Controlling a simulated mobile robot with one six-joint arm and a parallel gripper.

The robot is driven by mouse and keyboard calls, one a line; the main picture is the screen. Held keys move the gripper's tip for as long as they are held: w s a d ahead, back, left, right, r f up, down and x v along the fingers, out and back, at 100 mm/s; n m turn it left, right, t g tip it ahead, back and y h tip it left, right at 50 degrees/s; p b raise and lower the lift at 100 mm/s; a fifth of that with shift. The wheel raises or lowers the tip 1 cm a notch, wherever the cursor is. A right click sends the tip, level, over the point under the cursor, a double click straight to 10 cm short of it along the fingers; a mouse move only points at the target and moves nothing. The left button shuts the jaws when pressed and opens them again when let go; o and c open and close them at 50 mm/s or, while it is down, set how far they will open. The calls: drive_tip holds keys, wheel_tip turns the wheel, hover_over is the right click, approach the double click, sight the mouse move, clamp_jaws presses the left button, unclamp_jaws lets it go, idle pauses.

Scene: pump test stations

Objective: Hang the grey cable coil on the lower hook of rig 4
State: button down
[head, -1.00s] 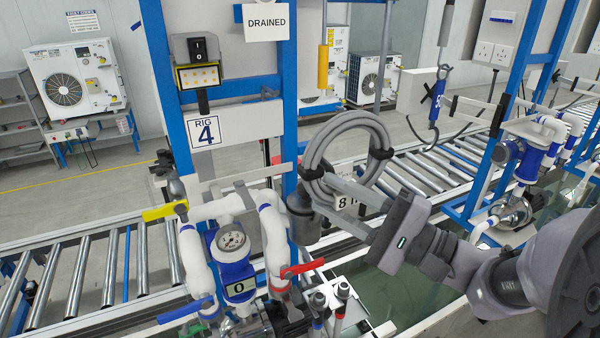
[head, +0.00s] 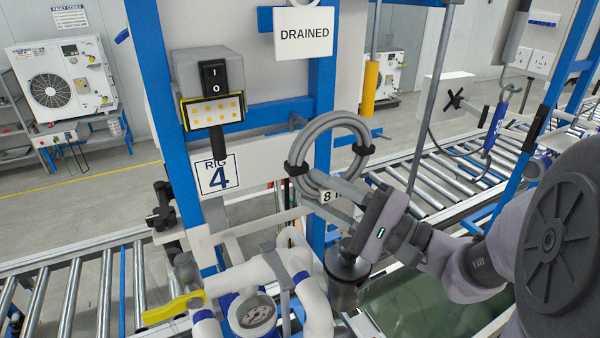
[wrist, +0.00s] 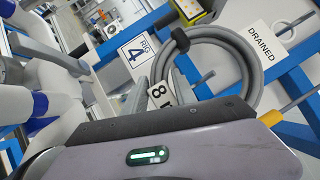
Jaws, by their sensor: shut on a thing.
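The grey cable coil (head: 335,119), a ring with black ties, is held upright in front of rig 4's right blue post. My gripper (head: 308,188) is shut on its lower part. In the wrist view the coil (wrist: 252,70) stands beyond the jaws. Rig 4 carries a "RIG 4" label (head: 218,177) left of the coil. A small grey hook-like part (head: 298,121) shows on the rig just left of the coil's top. In the wrist view a thin grey rod (wrist: 206,76) shows within the ring's outline. I cannot tell whether it passes through. Which hook is the lower one is unclear.
A "DRAINED" sign (head: 303,33) hangs above the coil. White pipes, a gauge (head: 257,312) and a yellow-handled valve (head: 172,308) lie below. A dark cylinder (head: 347,275) stands under my gripper. Roller conveyors run behind.

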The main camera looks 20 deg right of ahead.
drive_tip(key=w+a+f+p, duration=0.1)
drive_tip(key=w+a+p, duration=0.1)
drive_tip(key=w, duration=0.7)
drive_tip(key=shift+w+f, duration=0.2)
drive_tip(key=shift+f, duration=0.2)
idle(0.5)
drive_tip(key=c, duration=0.9)
unclamp_jaws()
drive_tip(key=shift+s+d, duration=0.1)
